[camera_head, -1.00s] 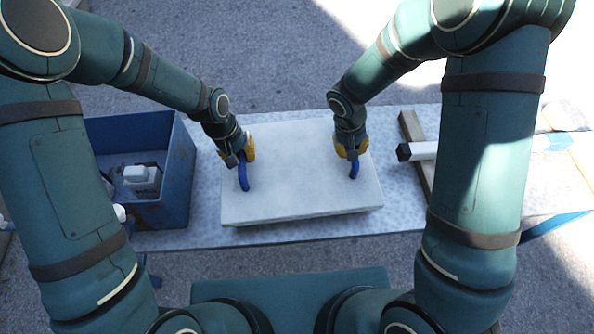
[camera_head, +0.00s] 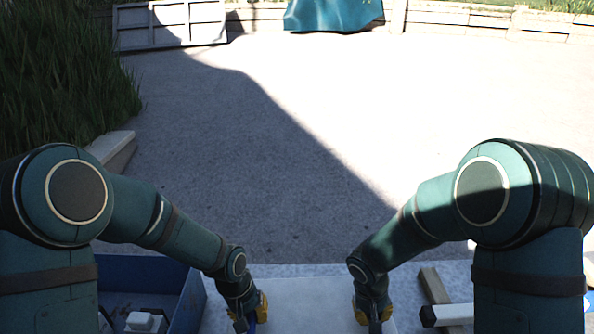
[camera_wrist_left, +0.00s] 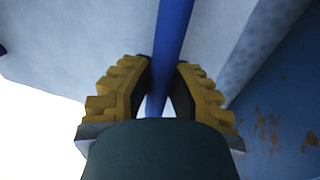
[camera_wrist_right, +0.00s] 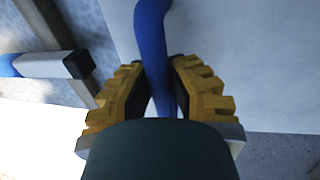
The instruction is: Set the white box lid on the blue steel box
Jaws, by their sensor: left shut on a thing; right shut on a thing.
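The white box lid (camera_head: 304,300) lies in front of me on the table, its near part cut off by the bottom of the head view. My left gripper (camera_wrist_left: 160,85) is shut on a blue handle (camera_wrist_left: 172,35) of the lid. My right gripper (camera_wrist_right: 160,85) is shut on the other blue handle (camera_wrist_right: 151,32). Both grippers show only partly at the bottom of the head view.
A wooden strip (camera_head: 434,285) and a white bar with a black end (camera_head: 450,314) lie on the table right of the lid. Beyond the table is open paved ground (camera_head: 230,120), with tall grass (camera_head: 60,80) at left.

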